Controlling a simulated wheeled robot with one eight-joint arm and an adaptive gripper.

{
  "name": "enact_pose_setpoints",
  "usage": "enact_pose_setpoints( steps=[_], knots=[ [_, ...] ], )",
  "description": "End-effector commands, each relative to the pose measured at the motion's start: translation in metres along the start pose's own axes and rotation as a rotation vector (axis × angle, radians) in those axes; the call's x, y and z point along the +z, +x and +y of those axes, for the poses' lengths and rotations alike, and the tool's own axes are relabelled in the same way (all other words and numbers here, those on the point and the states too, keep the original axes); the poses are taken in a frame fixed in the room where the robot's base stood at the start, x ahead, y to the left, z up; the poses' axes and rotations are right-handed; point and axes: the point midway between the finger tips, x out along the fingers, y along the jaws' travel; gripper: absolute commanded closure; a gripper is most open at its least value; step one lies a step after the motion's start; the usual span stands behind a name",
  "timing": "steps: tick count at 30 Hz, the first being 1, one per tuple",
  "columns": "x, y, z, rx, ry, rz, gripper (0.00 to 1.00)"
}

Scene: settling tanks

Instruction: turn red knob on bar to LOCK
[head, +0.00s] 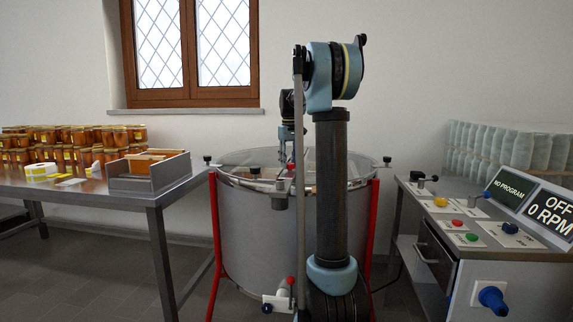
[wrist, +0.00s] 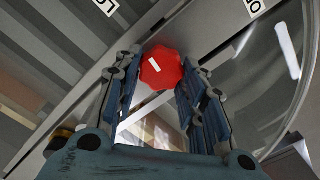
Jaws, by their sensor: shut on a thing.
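The red knob (wrist: 162,70) sits on a grey metal bar (wrist: 85,97) in the wrist view. It has a short white mark on its face, slanting from upper left to lower right. A white label (wrist: 107,6) starting "LO" lies up and left of the knob, cut off by the frame edge. Another label (wrist: 254,8) starting "O" lies up and right, also cut off. My gripper (wrist: 160,72) has a finger on each side of the knob and is shut on it. In the head view my gripper (head: 287,162) is small, over the drum's top, and the knob is hard to make out.
The steel drum (head: 245,235) with a clear lid stands on red legs. A table (head: 95,190) with jars and a metal tray (head: 150,185) is at left. A control bench (head: 440,205) with coloured knobs and displays is at right.

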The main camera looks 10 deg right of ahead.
Motion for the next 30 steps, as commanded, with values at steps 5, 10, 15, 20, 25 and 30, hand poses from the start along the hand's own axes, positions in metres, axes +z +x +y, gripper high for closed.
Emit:
enact_pose_setpoints(
  steps=[5,10,15,20,25,30],
  knots=[
    [-0.0005,0.0008,0.0001,0.001,-0.124,0.001,0.86],
    [-0.0001,0.0008,0.0007,0.002,-0.209,0.0,0.86],
    [0.0005,0.0007,0.0015,0.003,-0.261,-0.001,0.87],
    [0.001,0.0006,0.0023,0.004,-0.283,-0.002,0.87],
    [0.0014,0.0004,0.0031,0.005,-0.286,-0.003,0.87],
    [0.0017,0.0003,0.0039,0.006,-0.285,-0.003,0.87]
  ],
)
